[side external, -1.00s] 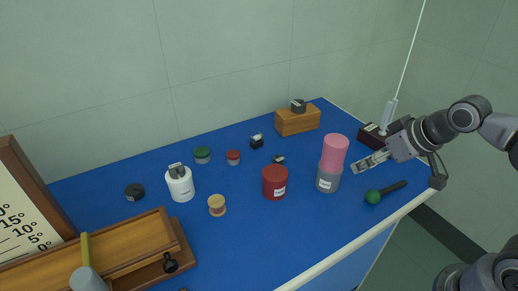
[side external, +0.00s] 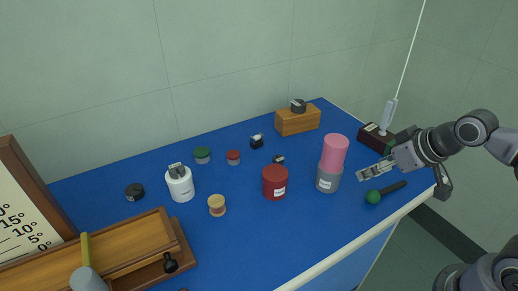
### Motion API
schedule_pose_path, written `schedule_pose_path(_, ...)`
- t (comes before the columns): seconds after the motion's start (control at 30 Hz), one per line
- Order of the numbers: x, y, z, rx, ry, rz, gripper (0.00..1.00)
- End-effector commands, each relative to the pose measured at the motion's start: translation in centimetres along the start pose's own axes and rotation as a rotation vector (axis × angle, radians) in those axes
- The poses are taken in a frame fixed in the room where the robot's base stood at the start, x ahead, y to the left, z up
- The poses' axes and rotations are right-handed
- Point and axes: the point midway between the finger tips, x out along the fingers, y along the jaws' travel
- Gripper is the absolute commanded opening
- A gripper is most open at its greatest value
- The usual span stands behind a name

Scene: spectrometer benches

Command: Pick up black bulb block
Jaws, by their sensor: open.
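A small black block with a white top (side external: 257,141) sits on the blue bench towards the back middle; it looks most like the black bulb block, but it is small and I cannot be sure. My gripper (side external: 364,174) is open and empty at the right of the bench, above the surface. It is well to the right of both black pieces, beyond the pink-and-grey cylinder, and touches neither.
The pink-and-grey cylinder (side external: 331,170) and a dark red jar (side external: 275,184) stand between. A green-ended black tool (side external: 373,196) lies below my gripper. A wooden box (side external: 297,122) and dark red base (side external: 373,138) are behind.

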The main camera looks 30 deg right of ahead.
Motion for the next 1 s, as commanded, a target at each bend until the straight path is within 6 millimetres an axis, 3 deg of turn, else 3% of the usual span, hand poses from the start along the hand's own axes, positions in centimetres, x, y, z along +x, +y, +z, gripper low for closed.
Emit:
schedule_pose_path(0.57,0.0,0.0,-0.3,-0.001,-0.002,-0.001,0.64)
schedule_pose_path(0.77,0.0,-0.5,-4.0,-0.012,-0.023,-0.009,0.64)
schedule_pose_path(1.0,1.6,-1.6,-10.7,-0.034,-0.068,-0.023,0.64)
